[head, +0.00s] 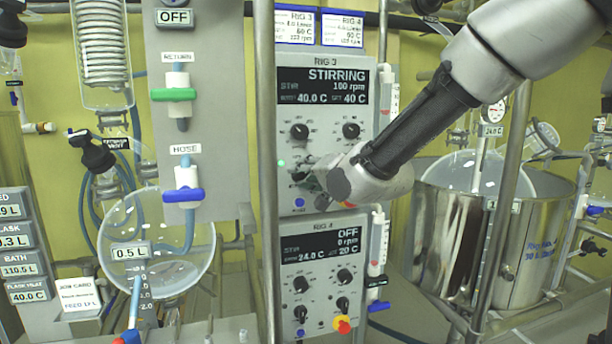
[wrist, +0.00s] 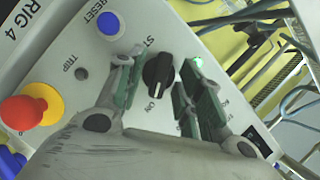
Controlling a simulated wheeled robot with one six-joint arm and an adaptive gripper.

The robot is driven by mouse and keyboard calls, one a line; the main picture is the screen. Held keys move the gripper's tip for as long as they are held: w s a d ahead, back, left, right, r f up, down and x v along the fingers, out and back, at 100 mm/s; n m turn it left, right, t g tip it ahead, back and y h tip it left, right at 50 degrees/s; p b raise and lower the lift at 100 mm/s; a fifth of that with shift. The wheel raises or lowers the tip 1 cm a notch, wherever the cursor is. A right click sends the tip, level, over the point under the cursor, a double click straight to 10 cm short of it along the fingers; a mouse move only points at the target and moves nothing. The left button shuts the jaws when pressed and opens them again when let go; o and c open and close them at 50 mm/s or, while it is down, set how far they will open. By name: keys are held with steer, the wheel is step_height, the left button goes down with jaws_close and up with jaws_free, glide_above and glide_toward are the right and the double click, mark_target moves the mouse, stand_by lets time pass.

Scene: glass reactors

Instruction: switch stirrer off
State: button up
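The rig 3 control panel (head: 325,105) shows STIRRING and 100 rpm on its display. Its black stirrer knob (wrist: 158,76) shows in the wrist view, its white mark toward the ON label. A green lamp (wrist: 198,62) is lit beside it; it also shows in the head view (head: 281,162). My gripper (head: 312,178) is at the lower part of this panel and hides the knob in the head view. In the wrist view my gripper (wrist: 160,78) is open, one green-padded finger on each side of the knob. I cannot tell whether the pads touch it.
A blue reset button (wrist: 110,24) and a red stop button (wrist: 24,112) on yellow are near the fingers. Below is the rig 4 panel (head: 322,258), reading OFF. A metal post (head: 266,150) stands just left of the panel. A steel bath (head: 440,235) with glassware is at right.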

steer(key=shift+s, duration=0.1)
jaws_close()
steer(key=shift+r, duration=0.1)
steer(key=n+h, duration=0.1)
steer(key=n, duration=0.1)
steer(key=n+h, duration=0.2)
steer(key=n, duration=0.1)
steer(key=n+h, duration=0.2)
steer(key=n, duration=0.1)
steer(key=shift+a+r, duration=0.25)
steer(key=shift+a, duration=0.05)
stand_by(0.5)
steer(key=shift+n, duration=0.3)
jaws_free()
steer(key=shift+f, duration=0.1)
